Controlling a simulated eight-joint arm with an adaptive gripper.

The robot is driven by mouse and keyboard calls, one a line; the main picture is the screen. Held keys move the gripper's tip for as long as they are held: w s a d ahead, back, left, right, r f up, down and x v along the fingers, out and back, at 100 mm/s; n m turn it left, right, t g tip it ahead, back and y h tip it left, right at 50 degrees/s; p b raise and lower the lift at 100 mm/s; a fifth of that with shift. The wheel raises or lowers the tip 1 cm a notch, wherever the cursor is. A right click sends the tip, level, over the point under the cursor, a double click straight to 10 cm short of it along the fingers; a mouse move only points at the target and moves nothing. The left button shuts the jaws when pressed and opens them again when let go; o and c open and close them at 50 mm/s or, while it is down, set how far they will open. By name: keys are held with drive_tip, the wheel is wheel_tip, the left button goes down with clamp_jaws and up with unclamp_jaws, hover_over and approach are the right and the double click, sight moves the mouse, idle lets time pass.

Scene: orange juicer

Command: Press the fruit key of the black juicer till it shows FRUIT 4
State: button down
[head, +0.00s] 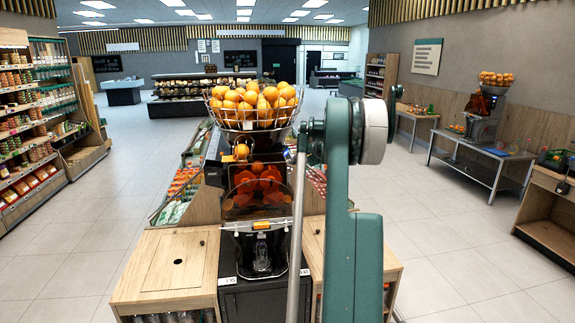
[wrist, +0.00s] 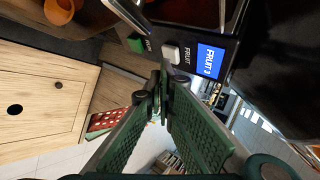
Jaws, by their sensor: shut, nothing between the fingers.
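The black juicer (head: 228,210) stands on a counter in the middle of the head view, with a wire basket of oranges on top. In the wrist view its panel shows a lit blue display (wrist: 210,60) reading FRUIT 3. The pale fruit key (wrist: 170,52) sits beside the word FRUIT, with a green key (wrist: 137,43) to its left. My gripper (wrist: 163,82) is shut and empty, its tips just below the fruit key in the picture. I cannot tell whether they touch it. In the head view my arm hides the gripper.
Wooden cabinet tops (head: 165,265) flank the juicer. A second juicer (head: 484,115) stands on a table at the right. Shelves of goods (head: 22,130) line the left wall. Tiled floor (head: 80,270) is clear on both sides.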

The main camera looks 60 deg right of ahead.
drive_tip(key=shift+w+a, duration=0.15)
drive_tip(key=shift+w, duration=0.3)
idle(0.6)
drive_tip(key=shift+s, duration=0.2)
idle(0.3)
drive_tip(key=shift+s+d, duration=0.25)
drive_tip(key=shift+s, duration=0.4)
drive_tip(key=shift+s, duration=0.1)
drive_tip(key=s, duration=0.2)
drive_tip(key=s+d+b, duration=0.1)
drive_tip(key=s, duration=0.1)
drive_tip(key=shift+s+d, duration=0.15)
drive_tip(key=shift+s, duration=0.2)
idle(1.2)
